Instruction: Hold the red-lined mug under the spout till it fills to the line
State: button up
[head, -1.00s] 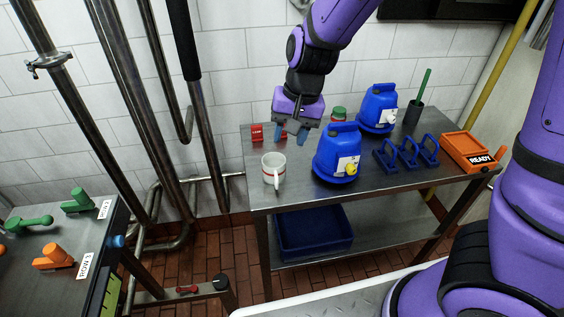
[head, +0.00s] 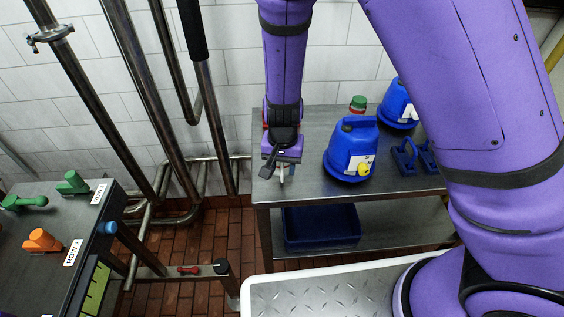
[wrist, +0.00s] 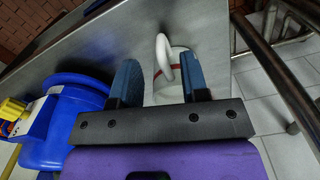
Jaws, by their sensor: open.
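The white red-lined mug (wrist: 176,87) stands on the steel table (wrist: 95,50), its handle pointing away from my gripper in the wrist view. My gripper (wrist: 160,82) is open, with one blue finger on each side of the mug. I cannot tell whether either finger touches it. In the head view my gripper (head: 282,172) is low over the table's left front part and hides nearly all of the mug. The inside of the mug and its fill level cannot be seen.
A blue jug (head: 350,150) with a yellow cap stands just right of my gripper. Behind are a second blue jug (head: 398,105) and a green-lidded jar (head: 358,104). A blue bin (head: 320,226) sits on the lower shelf. A bench with orange (head: 42,241) and green handles is left.

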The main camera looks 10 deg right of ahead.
aim_at(282, 174)
jog(key=shift+s+f, duration=0.1)
jog(key=shift+f, duration=2.9)
grip_shut()
